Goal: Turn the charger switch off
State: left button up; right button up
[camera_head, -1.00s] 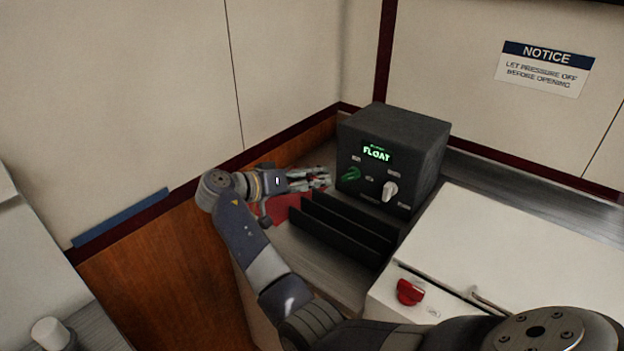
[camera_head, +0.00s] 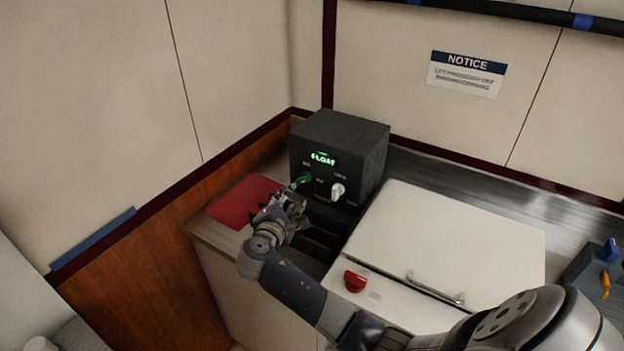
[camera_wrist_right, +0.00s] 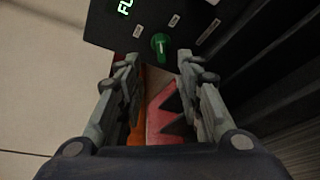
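The charger is a dark box (camera_head: 365,160) with a lit green "FLOAT" display (camera_head: 323,158), standing in the counter's back corner. Its front carries a green knob (camera_head: 303,179) and a white knob (camera_head: 338,191). The green knob also shows in the right wrist view (camera_wrist_right: 160,46), upright, with small labels around it. My right gripper (camera_head: 289,196) is just in front of the green knob. In the right wrist view its two fingers (camera_wrist_right: 158,66) are spread with nothing between them, and the knob is beyond the tips. My left gripper is out of view.
A red mat (camera_head: 240,202) lies left of the charger. Dark upright slats (camera_head: 322,232) stand before it, partly behind my arm. At right is a white lidded box (camera_head: 440,240) with a red knob (camera_head: 355,281) and handle. Walls close the corner.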

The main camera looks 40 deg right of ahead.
aim_at(302, 182)
jog(key=shift+n, duration=0.3)
jog(key=p+x, duration=0.1)
jog(key=x, duration=0.9)
jog(key=shift+w+d+f, duration=0.15)
jog(key=shift+w+f, duration=0.05)
jog(key=shift+w, duration=0.1)
grip_shut()
